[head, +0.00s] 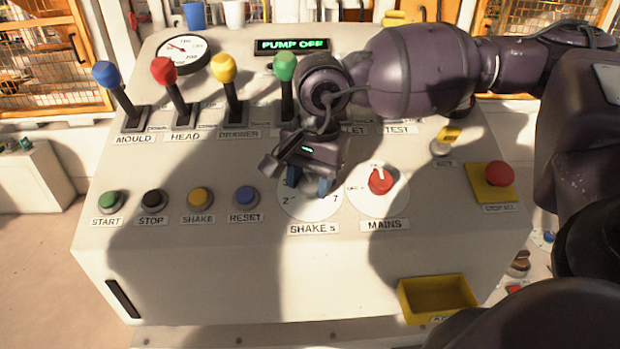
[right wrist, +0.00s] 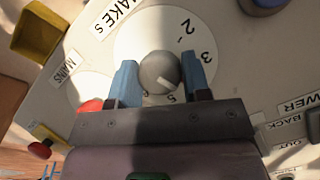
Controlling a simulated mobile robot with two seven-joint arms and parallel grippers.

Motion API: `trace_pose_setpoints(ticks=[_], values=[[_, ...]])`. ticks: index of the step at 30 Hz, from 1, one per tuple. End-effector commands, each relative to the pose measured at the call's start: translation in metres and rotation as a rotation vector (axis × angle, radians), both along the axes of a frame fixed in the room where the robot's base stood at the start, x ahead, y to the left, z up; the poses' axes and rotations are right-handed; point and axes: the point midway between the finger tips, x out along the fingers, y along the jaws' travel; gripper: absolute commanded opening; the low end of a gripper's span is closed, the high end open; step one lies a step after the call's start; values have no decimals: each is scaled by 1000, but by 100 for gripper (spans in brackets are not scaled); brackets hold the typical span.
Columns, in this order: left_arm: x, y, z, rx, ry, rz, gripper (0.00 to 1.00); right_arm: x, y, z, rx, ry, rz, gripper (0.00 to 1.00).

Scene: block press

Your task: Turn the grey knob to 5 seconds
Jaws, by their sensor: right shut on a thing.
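The grey knob (right wrist: 160,70) sits on the white SHAKE dial (right wrist: 135,38) in the right wrist view. My right gripper (right wrist: 160,80) is shut on the knob, with one blue finger on each side. A pale mark shows on the knob's lower part, near the 5; its exact direction is hard to tell. The 2 and 3 show on the dial's rim. My left gripper is not in view.
The red MAINS knob (head: 381,181) is close on the right. Several push buttons, such as the blue RESET (head: 246,196), are on the left. Coloured levers, such as the yellow one (head: 224,67), stand behind. A red stop button (head: 499,173) and yellow tray (head: 437,279) are further right.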

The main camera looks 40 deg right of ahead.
Motion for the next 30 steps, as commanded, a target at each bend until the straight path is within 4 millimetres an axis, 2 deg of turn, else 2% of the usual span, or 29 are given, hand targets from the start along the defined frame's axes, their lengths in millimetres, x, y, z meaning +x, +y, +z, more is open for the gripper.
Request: trace_pose_setpoints(ticks=[11, 24, 30], values=[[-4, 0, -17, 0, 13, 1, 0, -1, 0, -4, 29, -14, -77, 20], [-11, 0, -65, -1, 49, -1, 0, -1, -1, -6, 148, -86, -393, 20], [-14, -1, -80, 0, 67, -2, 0, -1, -1, -5, 200, -120, -532, 20]])
